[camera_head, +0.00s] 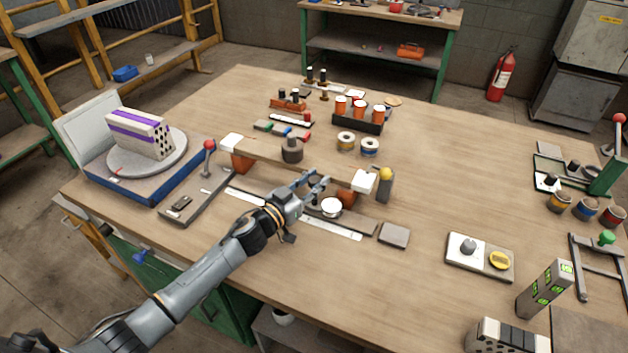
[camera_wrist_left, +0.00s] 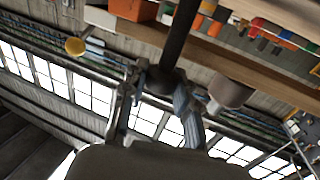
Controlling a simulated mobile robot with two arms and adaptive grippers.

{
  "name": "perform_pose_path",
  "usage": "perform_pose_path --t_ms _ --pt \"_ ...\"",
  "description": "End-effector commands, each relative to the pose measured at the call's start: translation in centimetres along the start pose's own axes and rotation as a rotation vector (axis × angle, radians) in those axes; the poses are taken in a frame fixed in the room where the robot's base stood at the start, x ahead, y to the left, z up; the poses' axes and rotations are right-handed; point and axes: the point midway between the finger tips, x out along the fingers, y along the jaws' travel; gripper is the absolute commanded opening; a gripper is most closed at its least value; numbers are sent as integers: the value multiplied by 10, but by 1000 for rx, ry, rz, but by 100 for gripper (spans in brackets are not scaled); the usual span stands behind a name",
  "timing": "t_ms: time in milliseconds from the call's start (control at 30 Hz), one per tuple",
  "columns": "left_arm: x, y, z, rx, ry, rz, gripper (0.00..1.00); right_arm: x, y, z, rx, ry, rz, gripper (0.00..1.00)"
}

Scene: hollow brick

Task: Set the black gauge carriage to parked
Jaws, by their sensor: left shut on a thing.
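The gauge carriage (camera_head: 352,222) is a dark block with a round white dial (camera_head: 330,207) on it. It sits by the pale rail strip (camera_head: 335,233) at the middle of the bench, near that strip's right end. My left gripper (camera_head: 318,185) is over the carriage's left end, just behind the dial. In the left wrist view the gripper (camera_wrist_left: 157,98) is shut on a black knob (camera_wrist_left: 156,82) with a dark post (camera_wrist_left: 180,35) beside it. The carriage's lower left part is hidden by the fingers. My right gripper is not in view.
A wooden beam (camera_head: 320,170) with white end blocks runs just behind the gripper, with a dark weight (camera_head: 292,150) on it. A yellow-topped post (camera_head: 385,183) stands at its right end. A grey plate (camera_head: 394,236) lies right of the rail.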

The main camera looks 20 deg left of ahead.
Motion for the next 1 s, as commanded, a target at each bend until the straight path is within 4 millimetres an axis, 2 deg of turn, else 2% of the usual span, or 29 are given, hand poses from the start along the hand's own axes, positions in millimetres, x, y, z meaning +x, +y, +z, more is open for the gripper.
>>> perform_pose_path --t_ms 233,367,467,667,800,1000 --pt "-2 -7 0 1 0 -1 0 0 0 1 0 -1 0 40" --pt "-7 -26 0 3 -1 -4 0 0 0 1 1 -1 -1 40" --pt "-13 -49 -1 4 0 -5 0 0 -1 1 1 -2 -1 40" --pt "-28 -108 0 6 0 -6 0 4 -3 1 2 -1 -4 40" --pt "-40 -149 1 5 1 -6 0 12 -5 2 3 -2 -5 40" --pt "-52 -197 1 6 2 -5 0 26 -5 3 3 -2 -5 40"
